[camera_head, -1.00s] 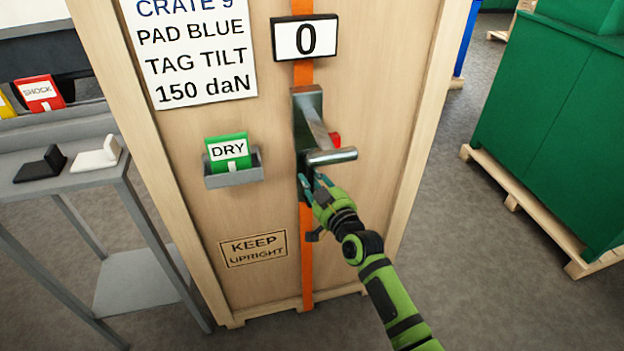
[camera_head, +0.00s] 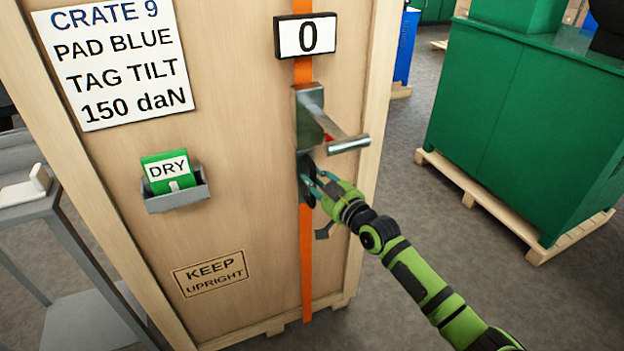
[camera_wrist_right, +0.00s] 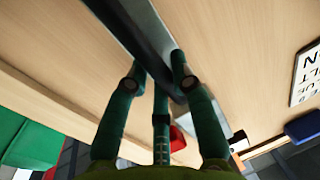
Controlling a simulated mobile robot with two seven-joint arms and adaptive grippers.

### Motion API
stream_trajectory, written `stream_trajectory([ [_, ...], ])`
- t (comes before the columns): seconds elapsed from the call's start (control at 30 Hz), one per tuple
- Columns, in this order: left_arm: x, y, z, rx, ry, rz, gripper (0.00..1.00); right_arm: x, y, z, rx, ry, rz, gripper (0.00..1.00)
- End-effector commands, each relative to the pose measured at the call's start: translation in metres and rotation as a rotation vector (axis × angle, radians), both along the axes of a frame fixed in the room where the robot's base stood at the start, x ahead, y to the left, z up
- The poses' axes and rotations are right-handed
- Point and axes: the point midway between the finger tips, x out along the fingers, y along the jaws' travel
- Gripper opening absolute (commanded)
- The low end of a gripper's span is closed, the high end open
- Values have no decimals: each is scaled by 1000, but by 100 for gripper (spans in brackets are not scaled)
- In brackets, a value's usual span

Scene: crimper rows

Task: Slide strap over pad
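The orange strap (camera_head: 307,240) runs down the crate's front, through a grey metal ratchet (camera_head: 310,115) with a bar handle (camera_head: 348,144) sticking out. My right gripper (camera_head: 314,186) is at the dark lower part of the ratchet, below the handle. In the right wrist view its teal fingers (camera_wrist_right: 155,72) are apart on either side of a dark grey bar; whether they grip it is unclear. A blue block (camera_wrist_right: 305,128) shows by the crate's edge in that view; I cannot tell if it is the pad. My left gripper is out of view.
The crate (camera_head: 240,120) carries a "CRATE 9, PAD BLUE" sheet (camera_head: 117,65), a display reading 0 (camera_head: 306,37) and a green DRY tag (camera_head: 167,170) in a grey holder. A grey stand (camera_head: 60,215) is at left, green crates (camera_head: 510,130) at right. Floor between is clear.

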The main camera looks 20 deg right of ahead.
Motion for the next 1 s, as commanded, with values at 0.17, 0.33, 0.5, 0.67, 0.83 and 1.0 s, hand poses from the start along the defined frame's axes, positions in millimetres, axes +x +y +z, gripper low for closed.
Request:
stream_trajectory([
  [0.17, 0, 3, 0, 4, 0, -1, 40, 1, -4, 1, -4, -3, -6, 49],
  [0.33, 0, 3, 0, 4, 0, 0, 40, 1, -2, 1, -3, -2, -4, 49],
  [0.5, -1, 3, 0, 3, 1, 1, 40, -7, -3, 0, -3, -1, -3, 49],
  [0.67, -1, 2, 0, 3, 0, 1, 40, -32, -10, -1, -3, 1, -3, 49],
  [0.83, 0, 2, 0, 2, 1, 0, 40, -67, -19, -1, -4, 1, -4, 49],
  [1.0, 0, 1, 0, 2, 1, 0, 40, -95, -26, 0, -4, 1, -4, 49],
])
